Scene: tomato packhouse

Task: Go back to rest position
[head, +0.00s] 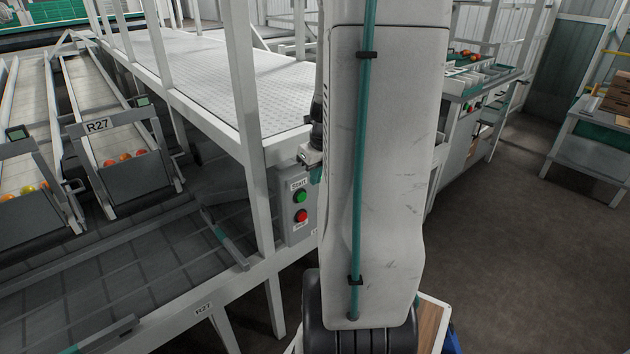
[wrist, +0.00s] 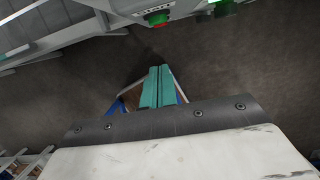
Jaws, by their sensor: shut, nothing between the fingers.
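My gripper (wrist: 155,80) shows in the wrist view as two teal fingers pressed together, with nothing between them. In the head view my arm's large pale link stands upright in the centre and hides most of the wrist; a small teal part of the gripper shows at its left edge, close to the button box. The grey button box (head: 299,228) carries a green start button (head: 300,196) above a red button (head: 302,216). In the wrist view the green button (wrist: 158,18) is at the top, beyond the fingertips and apart from them.
A white frame post (head: 245,110) stands beside the box. A bench (head: 590,148) with brown boxes is at the far right. The dark floor (head: 510,250) at right is clear.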

